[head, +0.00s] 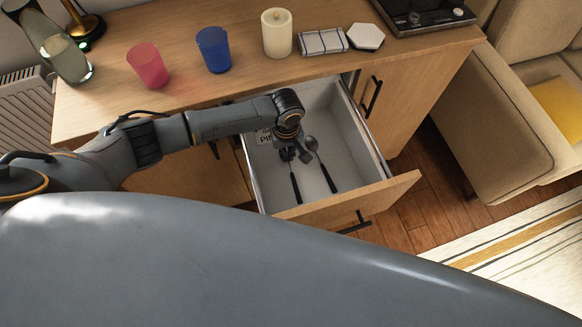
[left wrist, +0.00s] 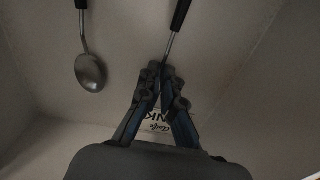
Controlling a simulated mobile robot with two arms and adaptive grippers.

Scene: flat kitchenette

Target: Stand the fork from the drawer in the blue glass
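The fork (left wrist: 174,42) lies in the open drawer (head: 341,203); its black handle shows in the head view (head: 296,189). My left gripper (left wrist: 162,78) points down into the drawer, its fingers drawn together on the fork's metal neck. The fork's head is hidden by the fingers. In the head view my left gripper (head: 289,153) is small and dark over the fork. The blue glass (head: 214,50) stands upright on the counter, with nothing seen sticking out of it. My right gripper is not in view.
A spoon (head: 320,162) lies close beside the fork; the left wrist view also shows it (left wrist: 90,72). Drawer walls surround my gripper.

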